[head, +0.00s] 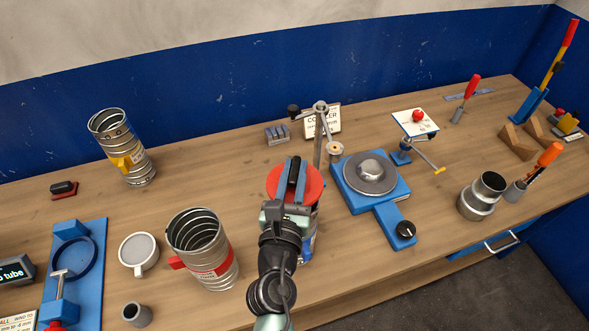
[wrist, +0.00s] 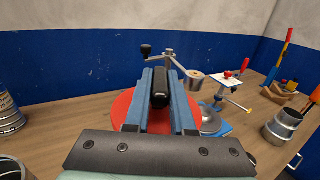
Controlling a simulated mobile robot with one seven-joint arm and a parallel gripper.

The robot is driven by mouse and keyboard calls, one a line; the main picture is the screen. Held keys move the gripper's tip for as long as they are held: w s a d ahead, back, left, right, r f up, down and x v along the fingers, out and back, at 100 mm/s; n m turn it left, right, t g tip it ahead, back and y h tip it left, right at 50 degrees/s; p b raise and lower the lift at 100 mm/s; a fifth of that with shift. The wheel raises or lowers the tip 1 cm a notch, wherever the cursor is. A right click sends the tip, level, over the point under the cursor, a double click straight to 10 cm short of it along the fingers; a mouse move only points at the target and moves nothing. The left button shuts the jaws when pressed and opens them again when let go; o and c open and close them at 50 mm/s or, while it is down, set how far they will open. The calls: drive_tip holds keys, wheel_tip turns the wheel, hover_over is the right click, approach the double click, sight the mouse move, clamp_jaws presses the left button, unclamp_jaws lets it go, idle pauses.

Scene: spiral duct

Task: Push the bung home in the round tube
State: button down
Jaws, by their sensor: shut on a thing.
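The bung is a red disc (head: 275,180) with a black upright grip. My gripper (head: 292,172) is shut on that black grip (wrist: 160,86), with one blue finger on each side. The red disc also shows below the fingers in the wrist view (wrist: 122,108). A metal tube with a blue mark (head: 309,246) stands under the bung, mostly hidden by my arm. Its rim is covered, so I cannot tell how deep the bung sits or whether it touches. A ribbed round tube with a red tag (head: 217,265) stands open to the left.
A yellow-tagged tube (head: 137,162) stands at the back left. A metal post with a crank arm (head: 319,135) rises just behind the bung. A blue stand with a grey disc (head: 370,174) is close on the right. A mug (head: 138,253) and blue fixture (head: 92,285) lie left.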

drive_tip(key=shift+f+b, duration=2.15)
drive_tip(key=shift+f, duration=0.25)
drive_tip(key=c, duration=0.7)
unclamp_jaws()
drive_tip(key=shift+r, duration=0.1)
drive_tip(key=shift+s+a+b, duration=0.35)
drive_tip(key=shift+s+b, duration=0.25)
drive_tip(key=shift+s, duration=1.55)
drive_tip(key=shift+s+a+b, duration=0.3)
drive_tip(key=shift+s+b, duration=0.3)
drive_tip(key=shift+s, duration=1.55)
drive_tip(key=shift+s+a+b, duration=0.35)
drive_tip(key=shift+s+b, duration=0.25)
drive_tip(key=shift+s, duration=1.55)
